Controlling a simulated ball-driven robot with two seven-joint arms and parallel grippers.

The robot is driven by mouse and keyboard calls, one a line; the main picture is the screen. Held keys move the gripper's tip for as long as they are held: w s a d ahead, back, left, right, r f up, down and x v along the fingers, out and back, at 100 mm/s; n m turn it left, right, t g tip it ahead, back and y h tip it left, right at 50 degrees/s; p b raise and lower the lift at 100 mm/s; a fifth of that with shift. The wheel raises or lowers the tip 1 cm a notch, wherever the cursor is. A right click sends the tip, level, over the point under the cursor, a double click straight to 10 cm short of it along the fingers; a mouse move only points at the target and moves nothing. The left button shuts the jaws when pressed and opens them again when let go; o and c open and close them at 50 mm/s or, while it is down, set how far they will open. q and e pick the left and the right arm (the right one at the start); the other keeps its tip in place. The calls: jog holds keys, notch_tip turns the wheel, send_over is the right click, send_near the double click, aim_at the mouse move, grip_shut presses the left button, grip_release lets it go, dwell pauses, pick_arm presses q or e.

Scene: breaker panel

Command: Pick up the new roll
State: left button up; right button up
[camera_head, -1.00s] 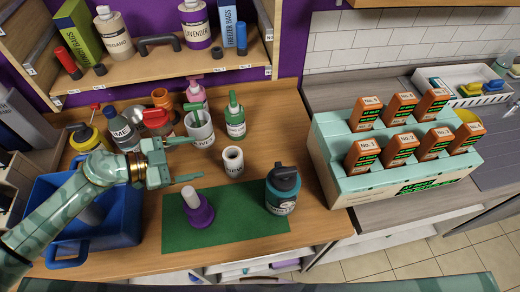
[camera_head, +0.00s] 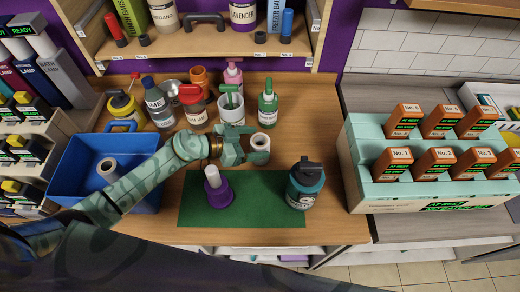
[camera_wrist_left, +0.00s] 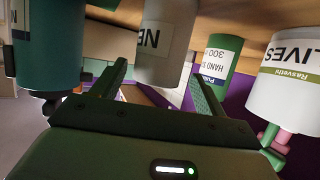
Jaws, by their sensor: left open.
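The new roll (camera_head: 262,142) is a white upright roll with a hollow core, standing on the wooden counter behind the green mat. It shows upside down in the left wrist view (camera_wrist_left: 161,40), with part of its "NEW" label readable. My left gripper (camera_head: 258,147) is open, with one finger on each side of the roll. In the left wrist view the roll lies between the two fingers (camera_wrist_left: 158,85); I cannot tell whether either finger touches it. My right gripper is not in view.
A purple holder (camera_head: 218,192) with a white core and a teal bottle (camera_head: 305,184) stand on the green mat (camera_head: 262,205). The white olives pot (camera_head: 231,115) and green bottle (camera_head: 267,107) stand close behind the roll. A blue bin (camera_head: 75,172) at left holds another roll (camera_head: 107,168).

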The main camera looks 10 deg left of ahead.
aim_at(265, 143)
pick_arm(q)
jog(key=b+x, duration=0.1)
jog(key=x, duration=0.3)
jog(key=shift+s+d, duration=0.1)
jog(key=shift+c, duration=0.5)
jog(key=c, duration=1)
